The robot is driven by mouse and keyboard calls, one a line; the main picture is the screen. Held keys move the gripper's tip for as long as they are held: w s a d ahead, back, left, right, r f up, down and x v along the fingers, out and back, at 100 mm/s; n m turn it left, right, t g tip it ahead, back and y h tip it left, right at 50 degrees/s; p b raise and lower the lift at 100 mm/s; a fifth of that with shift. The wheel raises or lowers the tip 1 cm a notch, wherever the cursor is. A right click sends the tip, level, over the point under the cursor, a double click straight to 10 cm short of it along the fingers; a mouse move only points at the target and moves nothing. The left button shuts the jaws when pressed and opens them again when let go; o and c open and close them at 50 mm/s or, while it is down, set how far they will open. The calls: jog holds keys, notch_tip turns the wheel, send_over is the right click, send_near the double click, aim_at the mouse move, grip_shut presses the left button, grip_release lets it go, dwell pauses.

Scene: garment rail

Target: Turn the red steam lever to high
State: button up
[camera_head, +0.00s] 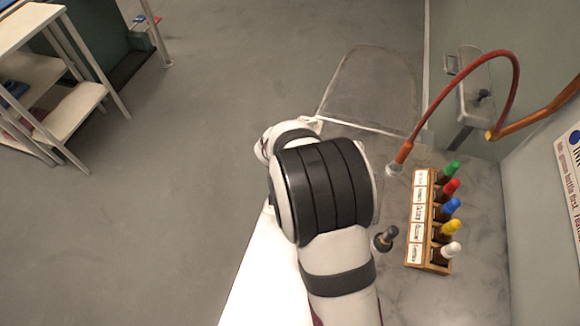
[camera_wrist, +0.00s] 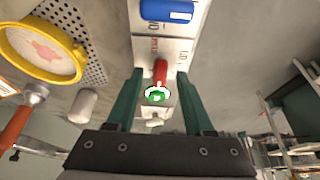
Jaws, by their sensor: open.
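The red steam lever (camera_wrist: 161,71) shows in the wrist view on a pale panel (camera_wrist: 143,52) with printed LO and HI marks. A round green and white piece (camera_wrist: 158,95) shows at its near end; I cannot tell whether it is part of the lever. My gripper (camera_wrist: 160,74) is open, with one green finger on each side of the red lever. A gap shows between the lever and each finger, so they look apart. In the head view my arm hides the gripper and the lever.
A blue lever (camera_wrist: 167,11) is just beyond the red one. A yellow-rimmed dial (camera_wrist: 80,57) is at left. In the head view, a wooden rack (camera_head: 413,262) of several colour-capped bottles and a red hose (camera_head: 516,80) are to the right of my arm.

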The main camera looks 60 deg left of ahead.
jog(key=v, duration=1.5)
jog(key=shift+d+r, duration=0.2)
jog(key=shift+r, duration=0.1)
jog(key=w+d+r+m+h, duration=0.1)
jog(key=w+d+r+m, duration=0.15)
jog(key=w+d, duration=0.65)
jog(key=w+d+r+m+h, duration=0.2)
jog(key=w+d+m, duration=0.15)
jog(key=d, duration=1.15)
jog(key=s+d+m+g+y, duration=0.1)
jog(key=s+d+m, duration=0.3)
jog(key=s+d, duration=0.2)
jog(key=s+d+m+g, duration=0.2)
jog(key=s+d+m, duration=0.2)
jog(key=d, duration=0.6)
jog(key=shift+s+d+r+y, duration=0.25)
jog(key=shift+s+d+y, duration=0.15)
jog(key=shift+s, duration=0.65)
